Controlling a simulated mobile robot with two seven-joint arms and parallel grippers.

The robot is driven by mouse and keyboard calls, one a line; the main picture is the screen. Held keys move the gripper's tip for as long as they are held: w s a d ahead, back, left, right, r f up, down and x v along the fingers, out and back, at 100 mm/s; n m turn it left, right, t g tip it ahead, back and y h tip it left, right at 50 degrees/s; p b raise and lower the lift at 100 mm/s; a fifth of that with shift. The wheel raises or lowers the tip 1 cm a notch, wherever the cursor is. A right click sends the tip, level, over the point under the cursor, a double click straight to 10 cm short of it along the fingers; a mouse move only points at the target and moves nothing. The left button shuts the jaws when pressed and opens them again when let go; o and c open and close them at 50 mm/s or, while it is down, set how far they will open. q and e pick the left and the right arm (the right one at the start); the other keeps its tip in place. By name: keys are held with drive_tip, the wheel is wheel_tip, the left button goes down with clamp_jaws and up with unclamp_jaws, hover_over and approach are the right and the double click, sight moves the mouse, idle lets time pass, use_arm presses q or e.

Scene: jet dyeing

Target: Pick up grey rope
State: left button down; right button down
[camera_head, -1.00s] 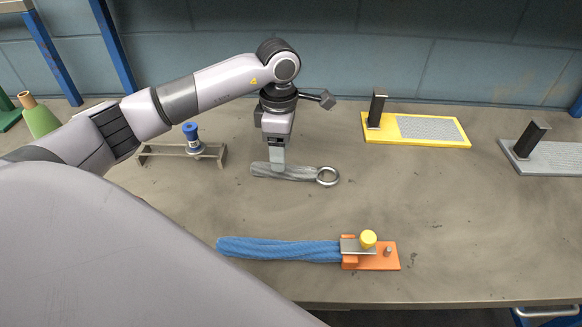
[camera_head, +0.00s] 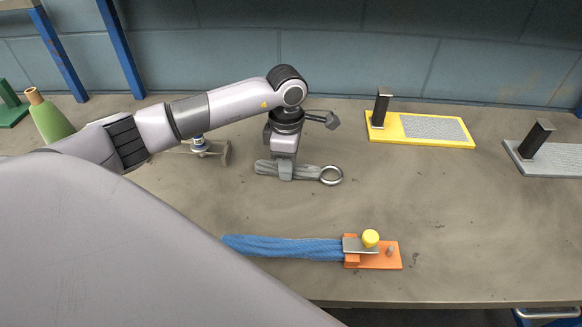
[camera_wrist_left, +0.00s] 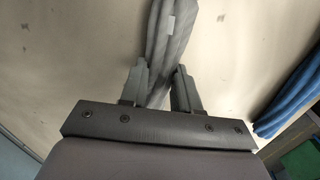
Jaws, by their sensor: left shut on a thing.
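The grey rope (camera_head: 304,173) lies near the middle of the worktop in the head view, with a metal ring (camera_head: 331,175) at its right end. My left gripper (camera_head: 286,172) points down over the rope, left of the ring, and is shut on it. In the left wrist view the grey rope (camera_wrist_left: 165,45) runs down between the two fingers of my left gripper (camera_wrist_left: 161,78). I cannot tell whether the rope is clear of the worktop. My right gripper is not in view.
A blue rope (camera_head: 285,247) lies in front, with an orange clamp block (camera_head: 388,262) at its right end. A yellow board (camera_head: 378,134) and a grey board (camera_head: 560,160) stand at the right. A small stand (camera_head: 224,153) and a green cone (camera_head: 50,121) are at the left. The right-centre worktop is clear.

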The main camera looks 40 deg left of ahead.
use_arm(q)
wheel_tip(320, 180, up, 20)
drive_tip(key=shift+p, duration=0.35)
